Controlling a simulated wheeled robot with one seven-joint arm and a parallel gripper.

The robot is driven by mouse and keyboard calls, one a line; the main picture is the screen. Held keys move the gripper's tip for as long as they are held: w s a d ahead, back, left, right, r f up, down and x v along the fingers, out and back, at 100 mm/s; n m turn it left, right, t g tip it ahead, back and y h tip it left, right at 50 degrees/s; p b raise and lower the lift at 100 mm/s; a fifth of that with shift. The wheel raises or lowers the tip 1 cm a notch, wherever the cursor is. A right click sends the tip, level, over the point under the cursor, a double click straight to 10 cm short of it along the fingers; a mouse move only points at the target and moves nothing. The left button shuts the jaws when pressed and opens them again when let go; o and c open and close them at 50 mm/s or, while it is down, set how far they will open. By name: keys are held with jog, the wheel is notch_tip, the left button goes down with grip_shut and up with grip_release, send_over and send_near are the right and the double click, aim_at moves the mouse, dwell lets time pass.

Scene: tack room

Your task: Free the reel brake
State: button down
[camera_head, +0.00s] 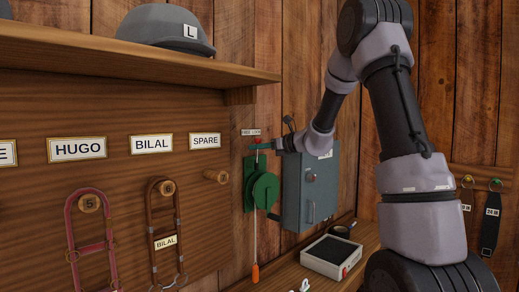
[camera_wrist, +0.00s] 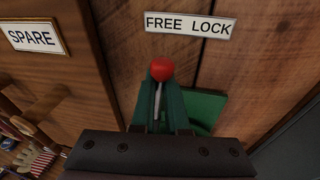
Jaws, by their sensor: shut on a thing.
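The green reel (camera_head: 264,190) is mounted on a green plate on the wooden wall, left of a grey metal cabinet. Its brake lever ends in a red knob (camera_wrist: 161,69), with a thin metal shaft below it. A FREE LOCK label (camera_wrist: 189,24) is fixed above; in the wrist view the knob shows below the word FREE. My gripper (camera_wrist: 161,97) has its two teal fingers shut around the lever, just below the knob. In the head view my gripper (camera_head: 263,146) is at the top of the reel plate, and the lever is mostly hidden.
The grey cabinet (camera_head: 309,187) stands close to the right of the reel. A cord with an orange handle (camera_head: 255,272) hangs below the reel. A wooden peg (camera_head: 216,176) is to the left. A white-rimmed tray (camera_head: 348,270) sits on the bench below.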

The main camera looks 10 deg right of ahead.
jog(key=shift+a+r+n, duration=0.15)
jog(key=shift+r+n, duration=0.15)
jog(key=shift+r, duration=0.15)
jog(key=c, duration=0.9)
grip_release()
jog(key=shift+s, duration=0.1)
jog(key=shift+a+f, duration=0.1)
jog(key=shift+f, duration=0.1)
jog(key=v, duration=1.1)
jog(key=shift+a, duration=0.1)
